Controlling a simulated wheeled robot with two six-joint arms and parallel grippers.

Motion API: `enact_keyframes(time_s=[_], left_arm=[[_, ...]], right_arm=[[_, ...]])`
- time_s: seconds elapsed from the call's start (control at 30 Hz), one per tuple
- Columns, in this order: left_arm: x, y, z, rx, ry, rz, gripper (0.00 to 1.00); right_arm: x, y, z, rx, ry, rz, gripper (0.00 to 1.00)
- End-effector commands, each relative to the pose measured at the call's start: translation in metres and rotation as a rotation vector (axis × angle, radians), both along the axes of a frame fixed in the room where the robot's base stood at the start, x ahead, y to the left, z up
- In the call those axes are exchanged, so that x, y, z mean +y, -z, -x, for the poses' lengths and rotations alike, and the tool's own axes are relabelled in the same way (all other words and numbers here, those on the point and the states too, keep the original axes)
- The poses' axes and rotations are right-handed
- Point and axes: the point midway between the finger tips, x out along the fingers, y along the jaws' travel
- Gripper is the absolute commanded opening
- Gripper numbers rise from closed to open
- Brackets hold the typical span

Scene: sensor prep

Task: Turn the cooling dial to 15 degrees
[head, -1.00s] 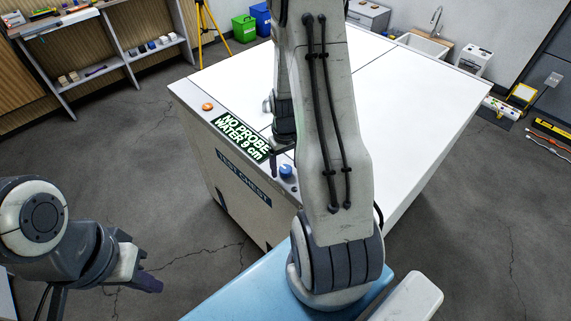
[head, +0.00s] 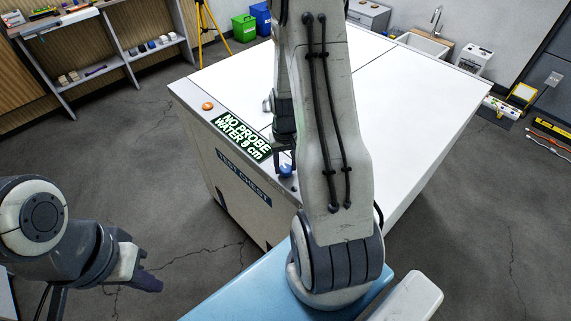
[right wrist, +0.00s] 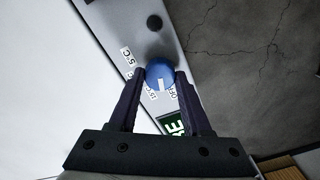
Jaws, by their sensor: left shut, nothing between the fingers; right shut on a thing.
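The blue cooling dial (head: 285,171) is on the near edge strip of the test chest (head: 203,150). My right gripper (right wrist: 160,76) is shut on the dial, one finger on each side. In the right wrist view the dial (right wrist: 158,70) shows a white mark pointing toward the picture's bottom, roughly between the 15°C label (right wrist: 151,95) and the OFF label (right wrist: 172,97). A 5°C label (right wrist: 127,56) is further to the left. In the head view my right arm partly hides this gripper. My left gripper (head: 151,284) is shut and empty, away from the chest at lower left.
A display (head: 243,136) reading "NO PROBE WATER 9 cm" is beside the dial, with an orange button (head: 207,106) further left. A small dark knob (right wrist: 154,22) is on the same strip. The white chest top (head: 420,95) is clear at right.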

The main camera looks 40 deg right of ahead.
Motion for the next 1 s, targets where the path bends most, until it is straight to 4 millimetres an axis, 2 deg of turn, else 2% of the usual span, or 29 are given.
enact_keyframes(time_s=[0.5,1.0], left_arm=[[0.0000,-0.0002,0.0000,0.000,0.000,0.000,0.00],[0.0000,-0.0003,0.0000,0.000,0.000,0.000,0.00]], right_arm=[[-0.0008,-0.0008,-0.0001,-0.001,0.392,0.001,0.00],[-0.0010,-0.0010,-0.0003,-0.002,0.516,0.001,0.00]])
